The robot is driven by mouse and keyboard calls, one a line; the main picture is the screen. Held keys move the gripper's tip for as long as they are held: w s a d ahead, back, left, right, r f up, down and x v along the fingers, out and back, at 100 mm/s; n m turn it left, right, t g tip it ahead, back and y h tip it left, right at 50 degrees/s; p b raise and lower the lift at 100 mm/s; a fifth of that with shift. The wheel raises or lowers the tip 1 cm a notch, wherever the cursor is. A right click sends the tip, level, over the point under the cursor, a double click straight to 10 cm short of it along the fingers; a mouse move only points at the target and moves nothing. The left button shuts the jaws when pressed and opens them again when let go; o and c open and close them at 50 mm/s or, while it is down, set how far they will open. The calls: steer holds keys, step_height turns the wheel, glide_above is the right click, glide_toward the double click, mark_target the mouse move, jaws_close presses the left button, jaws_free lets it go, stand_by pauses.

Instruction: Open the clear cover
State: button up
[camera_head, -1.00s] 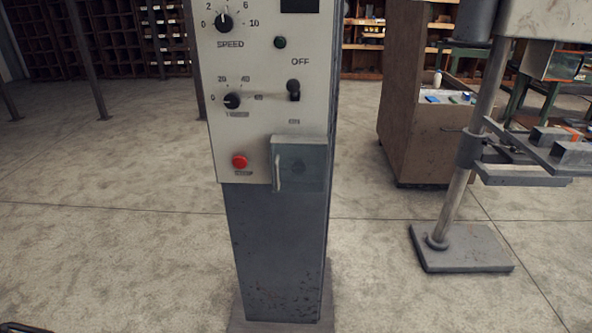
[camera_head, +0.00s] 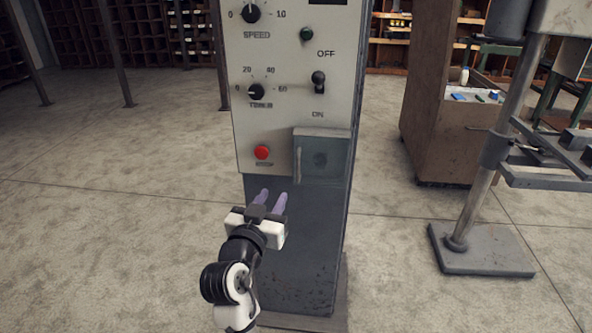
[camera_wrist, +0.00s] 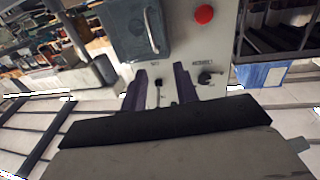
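The clear cover (camera_head: 324,158) is a grey see-through box at the lower right of the control panel, with a pale upright handle (camera_head: 298,163) on its left side. A round dark shape shows faintly through it. It looks shut. In the wrist view the clear cover (camera_wrist: 128,32) shows at the upper left, its handle (camera_wrist: 149,25) on its right side. My gripper (camera_head: 271,199) has purple fingers and is below and left of the cover, apart from it. In the wrist view my gripper (camera_wrist: 161,85) has its fingers spread with nothing held.
The panel also carries a red button (camera_head: 262,153), a toggle switch (camera_head: 318,80) and knobs. A brown cabinet (camera_head: 432,110) and a metal stand (camera_head: 480,250) are on the right. Open concrete floor (camera_head: 110,220) lies to the left.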

steer(key=d, duration=0.1)
steer(key=p, duration=0.4)
glide_toward(320, 162)
steer(key=w+a, duration=0.3)
steer(key=w, duration=0.2)
steer(key=shift+w+a+r, duration=0.1)
steer(key=shift+a+r, duration=0.05)
steer(key=shift+r, duration=0.2)
jaws_close()
